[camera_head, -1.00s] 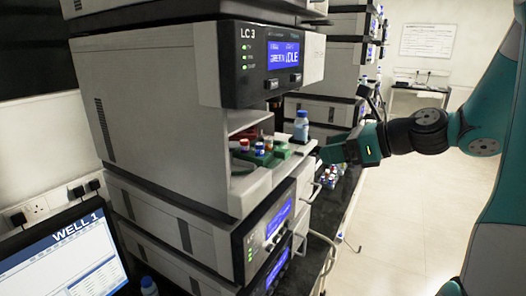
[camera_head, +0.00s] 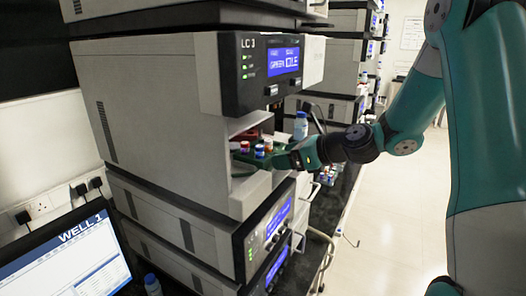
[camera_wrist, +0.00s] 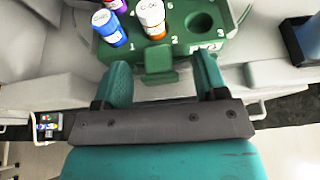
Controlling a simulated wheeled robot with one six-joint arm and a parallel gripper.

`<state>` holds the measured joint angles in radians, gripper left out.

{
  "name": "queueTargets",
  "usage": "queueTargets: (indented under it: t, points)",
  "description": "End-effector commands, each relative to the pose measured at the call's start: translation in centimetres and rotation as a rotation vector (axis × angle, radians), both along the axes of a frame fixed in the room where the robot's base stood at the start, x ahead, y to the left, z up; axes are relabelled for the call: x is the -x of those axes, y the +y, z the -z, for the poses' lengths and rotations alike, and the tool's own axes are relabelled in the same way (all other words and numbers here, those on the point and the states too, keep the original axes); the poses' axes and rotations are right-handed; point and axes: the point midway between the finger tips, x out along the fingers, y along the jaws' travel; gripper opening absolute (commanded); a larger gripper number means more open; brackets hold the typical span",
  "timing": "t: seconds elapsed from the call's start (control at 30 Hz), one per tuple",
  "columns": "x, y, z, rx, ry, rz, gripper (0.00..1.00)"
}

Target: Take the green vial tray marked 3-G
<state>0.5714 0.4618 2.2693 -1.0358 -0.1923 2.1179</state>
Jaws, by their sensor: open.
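The green vial tray (camera_wrist: 185,45) sits in the open bay of the LC 3 unit, partly hidden by my gripper in the head view (camera_head: 243,157). It holds several capped vials, including a blue-capped one (camera_wrist: 108,28) and an orange-and-white one (camera_wrist: 150,18); one round well is empty. A green tab (camera_wrist: 160,62) sticks out of its front. My gripper (camera_wrist: 163,72) is open, with one finger on each side of the tab and gaps between. It also shows in the head view (camera_head: 282,161) at the bay mouth. I cannot read a 3-G mark.
A blue-capped bottle (camera_head: 300,127) stands just behind my gripper, and its blue body shows at the right of the wrist view (camera_wrist: 305,40). The LC 3 display panel (camera_head: 275,65) overhangs the bay. The floor at the right is clear.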

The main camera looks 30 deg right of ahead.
Motion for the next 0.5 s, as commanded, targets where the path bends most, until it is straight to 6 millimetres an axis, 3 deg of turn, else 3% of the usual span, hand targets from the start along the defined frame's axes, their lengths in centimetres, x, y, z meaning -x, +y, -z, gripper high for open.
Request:
queueTargets:
  t: [0.07, 0.1, 0.3, 0.33, 0.5]
  points:
    - [0.03, -0.02, 0.02, 0.000, 0.000, 0.000, 0.66]
    - [0.03, -0.02, 0.02, 0.000, 0.000, 0.000, 0.61]
    - [0.05, -0.02, 0.01, 0.000, 0.000, 0.000, 0.15]
    - [0.05, -0.02, 0.01, 0.000, 0.000, 0.000, 0.11]
    - [0.05, -0.02, -0.02, 0.000, 0.000, 0.000, 0.11]
